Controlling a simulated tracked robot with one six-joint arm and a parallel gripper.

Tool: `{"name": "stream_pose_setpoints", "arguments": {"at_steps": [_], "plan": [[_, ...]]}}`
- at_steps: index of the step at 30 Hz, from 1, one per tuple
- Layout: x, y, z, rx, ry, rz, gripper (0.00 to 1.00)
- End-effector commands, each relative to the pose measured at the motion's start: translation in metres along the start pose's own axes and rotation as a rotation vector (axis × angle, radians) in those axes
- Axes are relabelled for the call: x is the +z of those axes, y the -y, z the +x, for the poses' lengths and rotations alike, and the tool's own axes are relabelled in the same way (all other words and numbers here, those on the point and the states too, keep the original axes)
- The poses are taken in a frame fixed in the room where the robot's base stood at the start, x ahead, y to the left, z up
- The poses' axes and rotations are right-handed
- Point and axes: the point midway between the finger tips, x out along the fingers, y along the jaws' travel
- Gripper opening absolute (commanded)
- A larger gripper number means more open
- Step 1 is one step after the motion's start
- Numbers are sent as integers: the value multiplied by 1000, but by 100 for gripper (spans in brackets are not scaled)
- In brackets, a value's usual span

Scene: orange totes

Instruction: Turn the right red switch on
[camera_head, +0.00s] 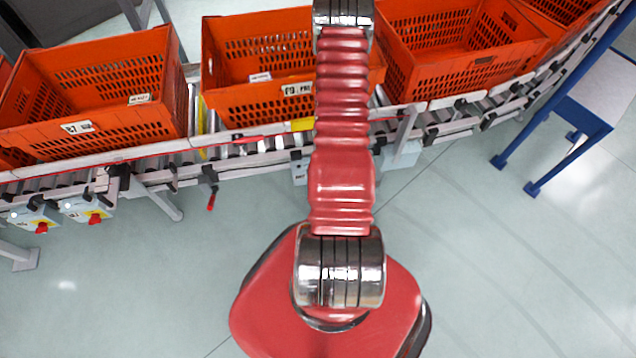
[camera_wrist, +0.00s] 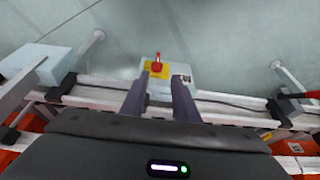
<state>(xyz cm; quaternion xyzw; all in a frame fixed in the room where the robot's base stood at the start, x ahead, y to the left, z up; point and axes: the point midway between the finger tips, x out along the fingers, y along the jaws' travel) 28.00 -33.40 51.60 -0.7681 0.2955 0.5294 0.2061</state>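In the wrist view a red switch (camera_wrist: 157,64) sits on a yellow plate (camera_wrist: 150,73) on a grey box (camera_wrist: 182,70). Its narrow red tip points up in the picture. My gripper (camera_wrist: 160,79) is open, its two dark fingers apart, with the switch just beyond and between the tips. I see no contact. The head view does not show my gripper. There, two other red switches, a left one (camera_head: 41,228) and a right one (camera_head: 95,218), sit on grey boxes at the far left. Another grey box (camera_head: 300,172) is partly hidden behind my arm.
Orange totes (camera_head: 90,85) stand on the roller conveyor (camera_head: 250,150). A red-handled lever (camera_head: 211,200) hangs below its rail. A plain grey box (camera_wrist: 48,65) is left in the wrist view. A blue-legged table (camera_head: 580,110) stands right; the floor in front is clear.

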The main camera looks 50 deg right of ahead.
Motion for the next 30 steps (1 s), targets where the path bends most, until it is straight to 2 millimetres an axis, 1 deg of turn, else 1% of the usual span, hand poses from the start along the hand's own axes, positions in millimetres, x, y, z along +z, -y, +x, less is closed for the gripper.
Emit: {"name": "stream_pose_setpoints", "arguments": {"at_steps": [1, 4, 12, 17, 23, 30], "plan": [[-4, -1, 0, 2, -18, 0, 28], [-8, -3, 0, 4, -33, 2, 28], [-7, -4, 0, 6, -31, 4, 28], [-7, -4, 4, 6, -30, 4, 28], [-7, -4, 21, 6, -29, 4, 28], [-8, -5, 50, 6, -29, 5, 28]]}}
